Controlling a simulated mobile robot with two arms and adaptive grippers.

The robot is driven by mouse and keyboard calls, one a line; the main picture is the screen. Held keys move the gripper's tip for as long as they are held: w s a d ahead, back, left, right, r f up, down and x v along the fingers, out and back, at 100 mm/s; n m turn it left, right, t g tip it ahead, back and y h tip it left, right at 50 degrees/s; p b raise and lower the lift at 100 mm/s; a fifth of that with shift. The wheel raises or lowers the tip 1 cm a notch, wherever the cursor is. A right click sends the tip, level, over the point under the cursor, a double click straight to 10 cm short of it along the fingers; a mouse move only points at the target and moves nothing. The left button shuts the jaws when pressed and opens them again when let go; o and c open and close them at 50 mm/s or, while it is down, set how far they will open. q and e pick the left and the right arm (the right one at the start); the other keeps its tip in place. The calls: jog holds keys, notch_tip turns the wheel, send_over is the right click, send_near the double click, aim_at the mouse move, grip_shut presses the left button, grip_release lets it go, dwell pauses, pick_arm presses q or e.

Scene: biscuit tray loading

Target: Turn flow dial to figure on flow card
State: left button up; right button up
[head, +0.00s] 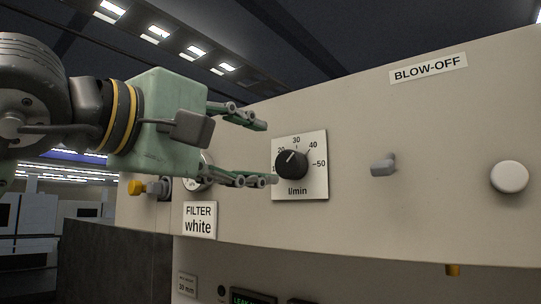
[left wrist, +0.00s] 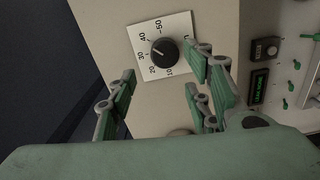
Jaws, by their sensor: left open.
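The flow dial is a black round knob (head: 291,163) on a white square plate marked 20, 30, 40, 50 and l/min. Its white pointer line points up and left, between 20 and 30. The knob also shows in the left wrist view (left wrist: 164,52). My left gripper (head: 270,153) is open, coming from the left, with its green fingers just short of the knob. In the left wrist view, the knob appears beyond and between the fingers, apparently untouched. No flow card can be made out. My right gripper is not in view.
On the beige panel are a grey lever (head: 383,165) and white button (head: 510,177) under a BLOW-OFF label (head: 428,68). A FILTER white card (head: 199,220) hangs below my gripper. A gauge is partly hidden behind my fingers. A small card (head: 187,284) and lit display (head: 254,299) sit below.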

pick_arm(q)
jog(key=v, duration=0.5)
dwell(0.3)
